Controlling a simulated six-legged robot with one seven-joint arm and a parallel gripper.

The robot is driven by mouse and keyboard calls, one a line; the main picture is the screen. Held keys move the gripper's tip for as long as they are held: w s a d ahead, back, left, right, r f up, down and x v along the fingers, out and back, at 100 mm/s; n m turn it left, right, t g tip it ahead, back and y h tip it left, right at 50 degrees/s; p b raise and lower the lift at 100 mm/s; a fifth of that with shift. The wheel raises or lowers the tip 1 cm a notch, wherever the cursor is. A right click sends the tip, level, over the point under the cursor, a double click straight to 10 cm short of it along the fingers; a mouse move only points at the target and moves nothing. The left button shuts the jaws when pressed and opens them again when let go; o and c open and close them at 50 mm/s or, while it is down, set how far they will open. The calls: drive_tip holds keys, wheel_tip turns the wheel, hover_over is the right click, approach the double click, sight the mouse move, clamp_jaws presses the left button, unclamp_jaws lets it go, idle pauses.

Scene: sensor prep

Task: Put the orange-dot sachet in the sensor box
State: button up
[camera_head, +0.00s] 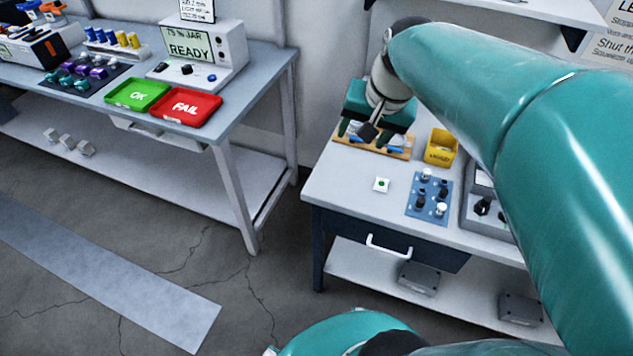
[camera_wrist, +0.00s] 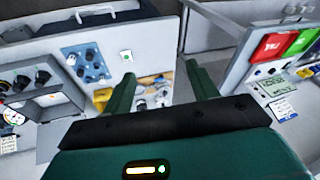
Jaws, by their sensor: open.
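I cannot make out an orange-dot sachet in either view. A white square sachet (camera_head: 381,185) with a green dot lies flat on the right bench; it also shows in the wrist view (camera_wrist: 126,56). A small yellow open box (camera_head: 441,147) with a label too small to read stands at the back of that bench; I cannot tell if it is the sensor box. It shows partly behind a finger in the wrist view (camera_wrist: 101,96). My gripper (camera_head: 363,133) is open above a wooden tray (camera_head: 344,149) of small items, left of the yellow box. Nothing shows between its fingers (camera_wrist: 160,76).
A blue mat (camera_head: 413,208) with several small knobbed parts lies right of the green-dot sachet. A grey device (camera_head: 477,221) stands at the bench's right. The left bench holds a green OK tray (camera_head: 137,95) and red FAIL tray (camera_head: 186,106). The bench front left is clear.

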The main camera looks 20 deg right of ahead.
drive_tip(key=s+a+f+n+t, duration=0.1)
drive_tip(key=s+a+n, duration=0.6)
drive_tip(key=a, duration=0.5)
drive_tip(key=shift+s+a+f+t, duration=0.2)
drive_tip(key=shift+s+a+t, duration=0.1)
drive_tip(key=shift+s, duration=0.5)
drive_tip(key=c, duration=0.5)
drive_tip(key=shift+d, duration=0.15)
drive_tip(key=shift+d, duration=0.1)
